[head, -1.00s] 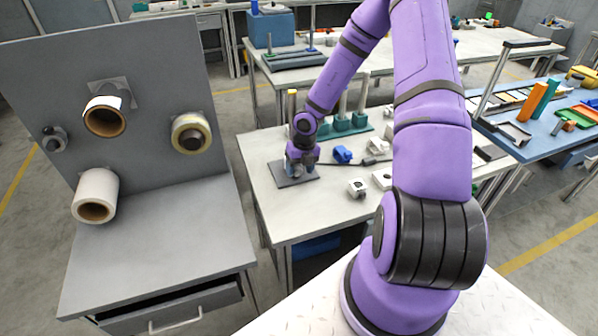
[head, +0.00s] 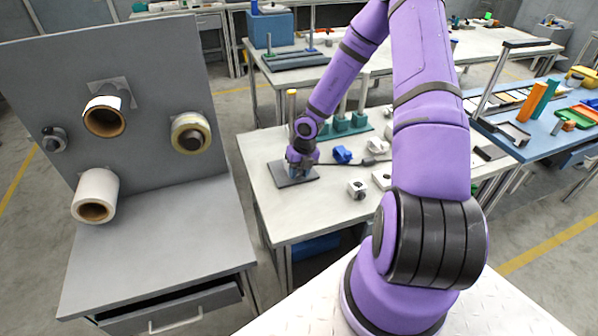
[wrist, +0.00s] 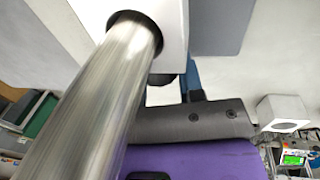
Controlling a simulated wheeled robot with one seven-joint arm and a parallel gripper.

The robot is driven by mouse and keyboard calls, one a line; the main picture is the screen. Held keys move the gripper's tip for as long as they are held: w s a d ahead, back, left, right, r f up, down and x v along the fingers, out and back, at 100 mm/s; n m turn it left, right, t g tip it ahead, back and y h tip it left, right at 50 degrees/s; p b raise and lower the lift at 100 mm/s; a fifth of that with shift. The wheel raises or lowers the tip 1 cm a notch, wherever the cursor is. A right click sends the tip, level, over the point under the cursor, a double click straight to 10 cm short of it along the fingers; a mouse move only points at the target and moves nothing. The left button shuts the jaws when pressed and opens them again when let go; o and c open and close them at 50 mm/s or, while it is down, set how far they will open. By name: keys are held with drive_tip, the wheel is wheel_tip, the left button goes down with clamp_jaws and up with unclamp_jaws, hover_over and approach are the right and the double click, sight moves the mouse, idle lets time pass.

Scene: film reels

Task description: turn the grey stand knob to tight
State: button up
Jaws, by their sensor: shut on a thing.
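The stand has a flat grey base plate (head: 284,180) and an upright metal post (head: 291,118) with a yellow top, at the left front of the middle table. My gripper (head: 297,170) is low at the post, just above the plate, shut on the grey stand knob. The knob is hidden by the gripper in the head view. In the wrist view the metal post (wrist: 95,100) runs close past the camera into a pale block (wrist: 178,25) with a dark round opening. My dark grey and purple hand parts (wrist: 190,125) are beside it. The knob's setting cannot be read.
Green-based posts (head: 350,125) stand behind. A grey panel (head: 120,60) with several reels rises at the left, across a floor gap.

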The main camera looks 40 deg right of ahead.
drive_tip(key=shift+s+f+y, duration=0.15)
drive_tip(key=shift+y, duration=0.25)
drive_tip(key=shift+s+y, duration=0.1)
drive_tip(key=shift+y, duration=0.6)
drive_tip(key=shift+d+t+y, duration=0.1)
drive_tip(key=shift+t+y, duration=0.4)
drive_tip(key=shift+y, duration=0.4)
drive_tip(key=o, duration=0.9)
drive_tip(key=shift+d, duration=0.1)
drive_tip(key=shift+g+h, duration=0.3)
drive_tip(key=shift+h, duration=0.7)
